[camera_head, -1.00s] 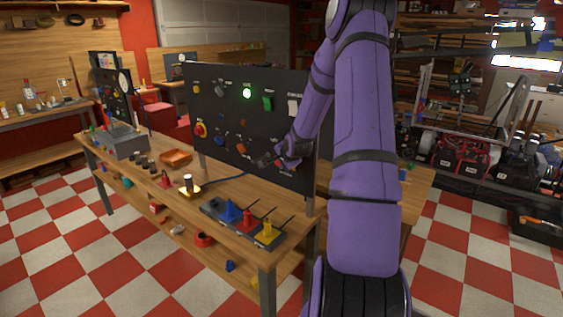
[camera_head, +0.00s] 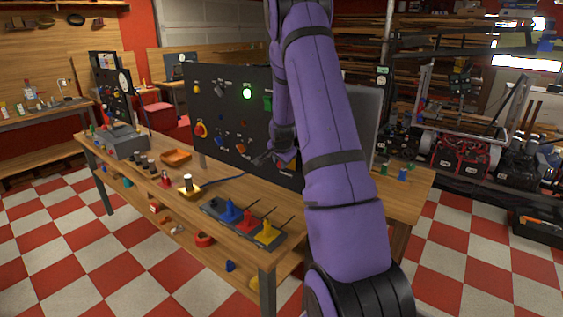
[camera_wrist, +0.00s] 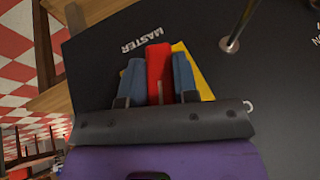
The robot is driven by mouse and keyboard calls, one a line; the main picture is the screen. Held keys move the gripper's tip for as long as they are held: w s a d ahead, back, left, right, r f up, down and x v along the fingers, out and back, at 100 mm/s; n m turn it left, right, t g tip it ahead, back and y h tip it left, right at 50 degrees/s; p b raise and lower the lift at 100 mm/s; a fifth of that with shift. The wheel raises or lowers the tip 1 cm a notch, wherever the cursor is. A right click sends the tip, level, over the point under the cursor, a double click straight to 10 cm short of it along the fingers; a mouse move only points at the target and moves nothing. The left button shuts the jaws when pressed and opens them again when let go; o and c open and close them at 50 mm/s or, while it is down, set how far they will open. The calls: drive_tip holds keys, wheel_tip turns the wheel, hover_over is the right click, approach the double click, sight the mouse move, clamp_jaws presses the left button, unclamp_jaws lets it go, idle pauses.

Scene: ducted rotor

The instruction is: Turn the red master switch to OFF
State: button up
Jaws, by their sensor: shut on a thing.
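The red master switch handle (camera_wrist: 158,66) stands up from a yellow plate (camera_wrist: 190,65) on the dark panel, in the middle of the wrist view. White MASTER lettering (camera_wrist: 141,40) is beside it, upside down in this view. My gripper (camera_wrist: 158,80) is shut on the red handle, with one blue fingertip on each side of it. The yellow plate lies at an angle to the handle, and its lower part is hidden by the fingers. In the head view my gripper is at the lower right of the panel, and my arm covers much of the switch.
A metal rod (camera_wrist: 240,25) sticks out near the gripper. A blue cable (camera_head: 230,179) and several coloured plugs (camera_head: 247,221) lie in front.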

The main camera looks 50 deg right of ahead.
drive_tip(key=g, duration=0.3)
drive_tip(key=n+g, duration=0.1)
drive_tip(key=g, duration=0.2)
drive_tip(key=shift+w, duration=0.2)
drive_tip(key=n+g, duration=0.1)
drive_tip(key=g, duration=0.2)
drive_tip(key=g+h, duration=0.1)
drive_tip(key=g, duration=0.2)
drive_tip(key=shift+n, duration=0.4)
idle(0.4)
drive_tip(key=o, duration=0.9)
